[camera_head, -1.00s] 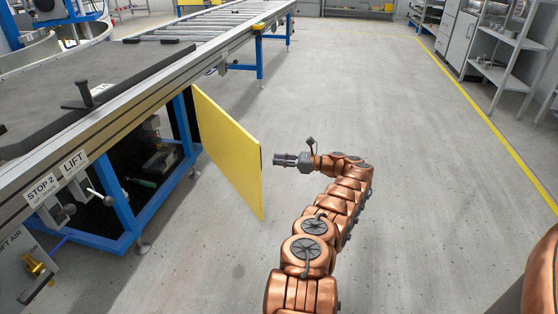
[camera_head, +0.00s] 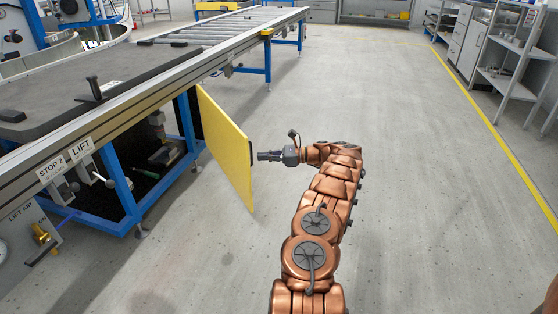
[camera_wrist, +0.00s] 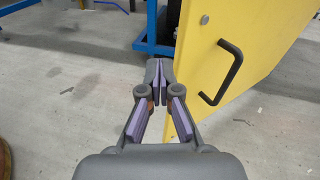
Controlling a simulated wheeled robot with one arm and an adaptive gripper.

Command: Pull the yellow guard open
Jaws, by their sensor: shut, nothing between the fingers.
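The yellow guard (camera_head: 226,146) is a flat panel that stands swung out from the blue-framed station, at an angle to it. In the wrist view the guard (camera_wrist: 265,45) fills the upper right, with a black bar handle (camera_wrist: 222,72) on its face. My gripper (camera_head: 262,156) is just right of the guard's outer edge in the head view. In the wrist view my gripper (camera_wrist: 158,92) is shut and empty, left of the handle and apart from it.
The station's blue frame (camera_head: 118,181) stands left of the guard, with its underside open. A roller conveyor (camera_head: 230,28) runs behind. The grey floor (camera_head: 420,170) to the right is clear up to the shelving (camera_head: 510,75).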

